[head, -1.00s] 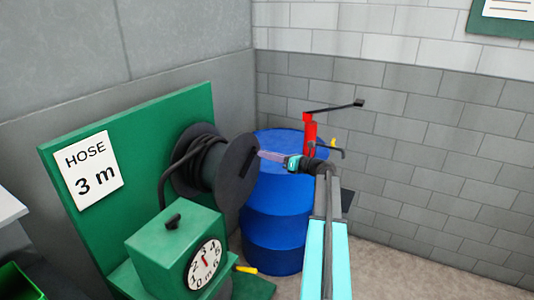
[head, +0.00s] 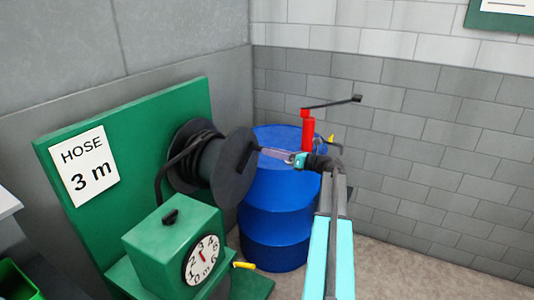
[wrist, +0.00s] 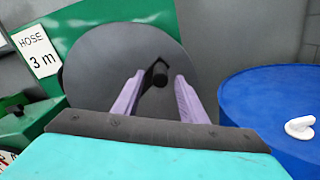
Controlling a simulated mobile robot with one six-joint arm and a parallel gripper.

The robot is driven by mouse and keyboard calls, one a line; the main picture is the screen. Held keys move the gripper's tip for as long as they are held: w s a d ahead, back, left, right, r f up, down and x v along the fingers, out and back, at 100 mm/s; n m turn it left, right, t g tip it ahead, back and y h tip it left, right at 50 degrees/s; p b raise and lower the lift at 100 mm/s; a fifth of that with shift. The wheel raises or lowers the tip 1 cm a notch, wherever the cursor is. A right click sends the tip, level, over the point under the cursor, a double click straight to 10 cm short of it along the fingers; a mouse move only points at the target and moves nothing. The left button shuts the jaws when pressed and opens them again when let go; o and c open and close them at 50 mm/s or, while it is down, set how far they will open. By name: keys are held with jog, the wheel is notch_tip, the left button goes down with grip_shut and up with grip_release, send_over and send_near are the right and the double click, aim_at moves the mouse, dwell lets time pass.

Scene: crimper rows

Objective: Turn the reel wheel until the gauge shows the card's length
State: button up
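The reel wheel (head: 234,172) is a dark grey disc on a hose reel fixed to a green board (head: 120,125). Its black handle knob (wrist: 160,72) sticks out toward my gripper. My gripper (wrist: 160,76) has its two purple fingers on either side of the knob, with a visible gap on each side. The gripper (head: 266,151) also shows at the wheel's right edge in the head view. The white card (head: 83,172) reads "HOSE 3 m". The round gauge (head: 202,260) on a green box has a red needle pointing up and slightly left; the exact reading is too small to tell.
A blue drum (head: 275,220) with a red pump (head: 308,132) and a black lever stands close to the right of the wheel. The green gauge box (head: 165,245) is below the reel. A grey block wall (head: 420,130) is behind. Floor is clear at the lower right.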

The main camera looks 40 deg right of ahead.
jog(key=b+v, duration=0.2)
jog(key=v, duration=0.8)
jog(key=shift+s, duration=0.2)
dwell(1.4)
